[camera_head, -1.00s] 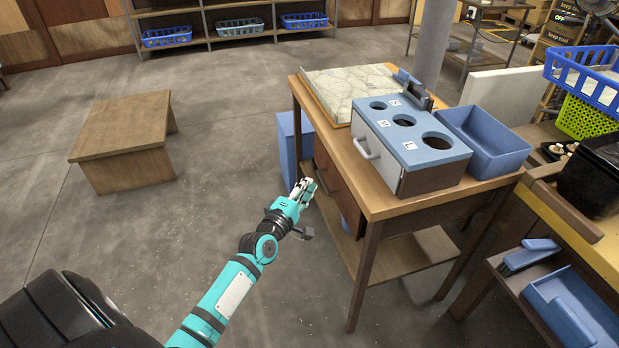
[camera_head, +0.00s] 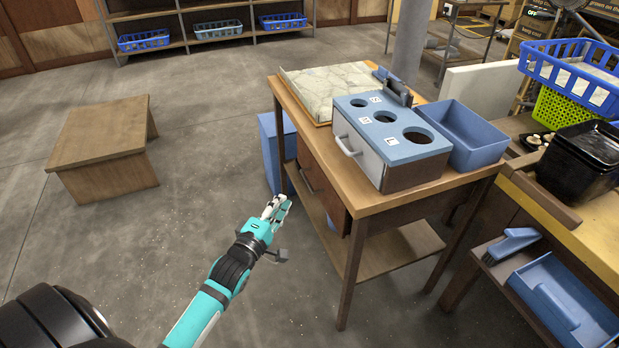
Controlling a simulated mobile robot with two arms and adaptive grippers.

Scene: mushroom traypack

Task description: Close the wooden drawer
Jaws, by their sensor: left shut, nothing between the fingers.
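The wooden drawer (camera_head: 324,188) is under the top of the wooden table (camera_head: 372,208). Its brown front has a dark handle (camera_head: 306,181) and faces left, toward my left arm. I cannot tell from this angle how far the drawer stands out. My left gripper (camera_head: 277,206) is shut and empty. It is in front of the drawer, to the lower left of the handle, with a gap between them. My right gripper is not in view.
On the table stand a blue-topped box with round holes (camera_head: 395,142), a blue bin (camera_head: 462,136) and a stone-patterned board (camera_head: 331,85). A blue container (camera_head: 277,153) is beside the table's left side. A low wooden stool (camera_head: 100,140) stands left. Floor between is clear.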

